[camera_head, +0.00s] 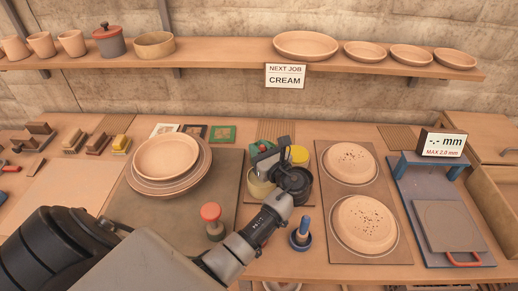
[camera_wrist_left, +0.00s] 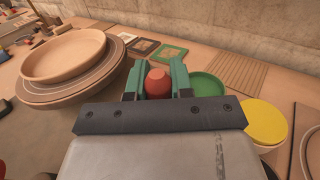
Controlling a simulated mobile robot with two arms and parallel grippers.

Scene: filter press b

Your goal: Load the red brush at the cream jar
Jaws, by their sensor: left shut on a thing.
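My left gripper (camera_head: 268,160) is over the cluster of jars in the middle of the table. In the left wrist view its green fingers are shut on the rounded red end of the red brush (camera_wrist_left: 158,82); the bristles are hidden. A pale cream-coloured jar (camera_head: 258,188) stands just below the gripper in the head view, partly covered by it. I cannot tell whether the brush touches the jar or its contents. My right gripper is not in view.
A yellow-topped jar (camera_head: 299,155) and a dark jar (camera_head: 302,188) stand close by. A red-topped piece (camera_head: 211,212) and a blue-handled brush (camera_head: 302,230) stand in front. Stacked plates (camera_head: 168,158) are left, speckled plates (camera_head: 362,222) right. A sign (camera_head: 285,76) reads "NEXT JOB CREAM".

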